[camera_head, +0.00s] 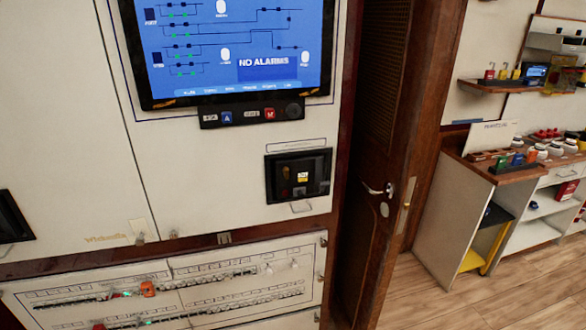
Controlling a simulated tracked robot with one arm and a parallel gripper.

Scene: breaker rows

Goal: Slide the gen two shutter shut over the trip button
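The gen two shutter and the trip button cannot be picked out for certain; the labels are too small to read. A pale breaker panel (170,275) at the lower left carries rows of small switches (215,277), with green lights and an orange piece (148,288) on the upper row. Above it, a black-framed unit (298,175) with a dark window is set in the white cabinet door. A small yellow-and-white label shows inside it. My gripper is not in view.
A screen (235,45) reading "NO ALARMS" is on the cabinet above. A wooden door (375,150) with a metal handle stands to the right. Beyond it are a workbench (455,215) and a shelf (500,87) with padlocks. Wooden floor (475,285) is free at lower right.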

